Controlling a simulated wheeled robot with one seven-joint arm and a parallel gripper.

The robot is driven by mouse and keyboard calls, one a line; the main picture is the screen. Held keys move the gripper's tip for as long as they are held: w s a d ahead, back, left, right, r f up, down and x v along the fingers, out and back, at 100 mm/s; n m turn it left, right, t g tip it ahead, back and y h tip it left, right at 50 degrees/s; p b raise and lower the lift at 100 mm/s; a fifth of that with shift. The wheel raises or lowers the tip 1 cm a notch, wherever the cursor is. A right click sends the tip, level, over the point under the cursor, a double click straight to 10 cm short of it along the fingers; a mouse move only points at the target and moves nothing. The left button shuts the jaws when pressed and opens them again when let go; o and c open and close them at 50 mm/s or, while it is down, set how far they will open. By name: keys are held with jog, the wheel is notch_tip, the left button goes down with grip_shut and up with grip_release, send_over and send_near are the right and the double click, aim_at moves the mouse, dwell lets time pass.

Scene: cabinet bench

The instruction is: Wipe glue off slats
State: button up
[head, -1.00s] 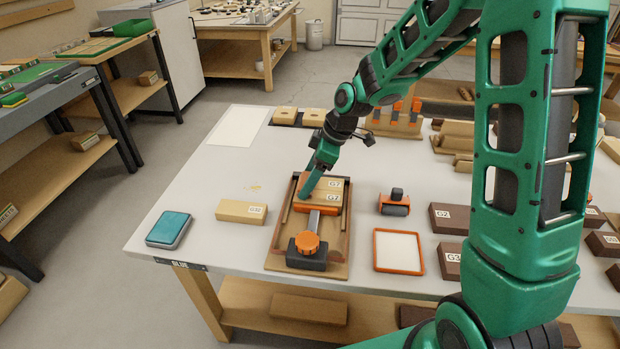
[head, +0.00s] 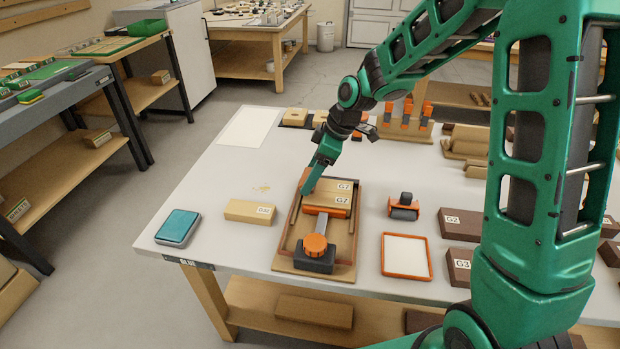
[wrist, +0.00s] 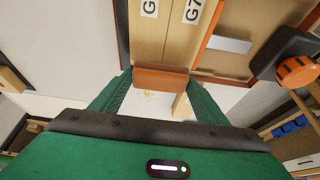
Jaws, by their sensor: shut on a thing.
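Two pale wooden slats labelled G7 (head: 343,192) lie side by side in the brown wooden clamp jig (head: 343,240), which has an orange knob (head: 315,243). The slats also show in the wrist view (wrist: 148,42), at the top. My gripper (head: 306,188) is at the left end of the slats. In the wrist view my gripper (wrist: 160,88) is shut on an orange-brown block (wrist: 162,79), held across the near slat ends. I cannot tell whether the block touches them. No glue can be made out on the visible slat faces.
A teal pad in a case (head: 178,228) and a labelled wooden block (head: 250,211) lie left of the jig. An orange-rimmed white tray (head: 428,274), a black-and-orange tool (head: 404,207) and dark blocks (head: 460,224) are to the right. Faint yellowish marks (head: 262,188) show on the bench.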

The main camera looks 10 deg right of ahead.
jog(key=shift+r, duration=2.05)
